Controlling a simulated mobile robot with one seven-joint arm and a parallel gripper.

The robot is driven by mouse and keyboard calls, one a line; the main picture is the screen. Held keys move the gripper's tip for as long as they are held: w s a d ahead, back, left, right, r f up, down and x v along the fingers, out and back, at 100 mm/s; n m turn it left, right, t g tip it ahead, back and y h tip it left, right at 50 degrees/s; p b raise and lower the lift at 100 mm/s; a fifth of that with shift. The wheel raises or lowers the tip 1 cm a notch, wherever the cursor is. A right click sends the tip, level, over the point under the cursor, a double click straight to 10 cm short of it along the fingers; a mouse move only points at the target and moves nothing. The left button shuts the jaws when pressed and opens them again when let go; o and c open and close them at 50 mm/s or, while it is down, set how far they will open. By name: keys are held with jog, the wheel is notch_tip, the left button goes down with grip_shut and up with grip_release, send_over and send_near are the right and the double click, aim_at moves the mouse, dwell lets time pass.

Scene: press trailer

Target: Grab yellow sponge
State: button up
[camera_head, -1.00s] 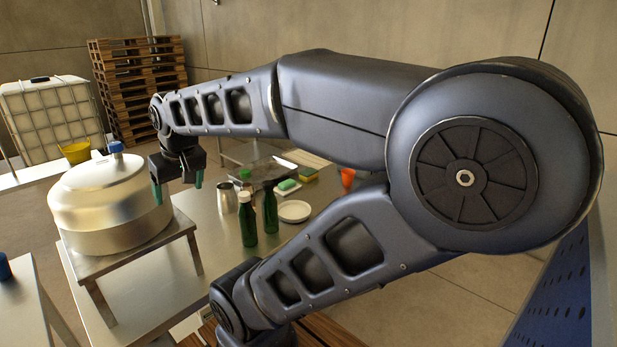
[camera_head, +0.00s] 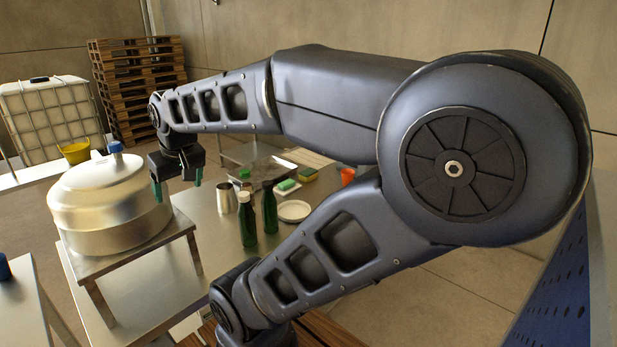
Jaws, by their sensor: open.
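A small yellow block with a dark or green top, which looks like the yellow sponge (camera_head: 307,175), lies toward the far side of the metal table (camera_head: 215,245). A green block on a white base (camera_head: 287,185) lies to its left and nearer. My gripper (camera_head: 178,186) hangs down with its green fingers apart and nothing between them. It is well to the left of the yellow block, beside the large metal pot, and clear of the sponge. My own arm crosses the right of the picture and hides part of the table.
The lidded metal pot (camera_head: 105,205) stands on a small metal stand (camera_head: 180,228). Two green bottles (camera_head: 247,220), a metal cup (camera_head: 227,200), a white plate (camera_head: 293,211) and an orange cup (camera_head: 347,176) stand on the table. Bare tabletop shows in front of the bottles.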

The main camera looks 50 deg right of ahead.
jog(key=w+d+r+n+g+h, duration=0.1)
jog(key=w+d+r+n, duration=0.1)
jog(key=w+d, duration=0.55)
jog(key=w+d+r+n+h, duration=0.1)
jog(key=w+d+n, duration=0.2)
jog(key=w+d, duration=0.4)
jog(key=w+d+f+n+g+h, duration=0.1)
jog(key=w+d+f+n, duration=0.1)
jog(key=w+d, duration=0.4)
jog(key=w+d+f+n, duration=0.15)
jog(key=w+d, duration=0.25)
jog(key=d, duration=0.5)
jog(key=n+g+h, duration=0.1)
jog(key=n+g, duration=0.2)
jog(key=n, duration=0.6)
send_near(309, 171)
jog(key=shift+h, duration=0.3)
jog(key=x, duration=0.5)
jog(key=shift+s+a+f, duration=0.1)
jog(key=shift+s+f, duration=0.25)
jog(key=shift+s, duration=0.05)
jog(key=shift+w+x, duration=0.2)
jog(key=shift+x, duration=1.1)
jog(key=shift+w+x, duration=0.15)
jog(key=shift+x, duration=1.1)
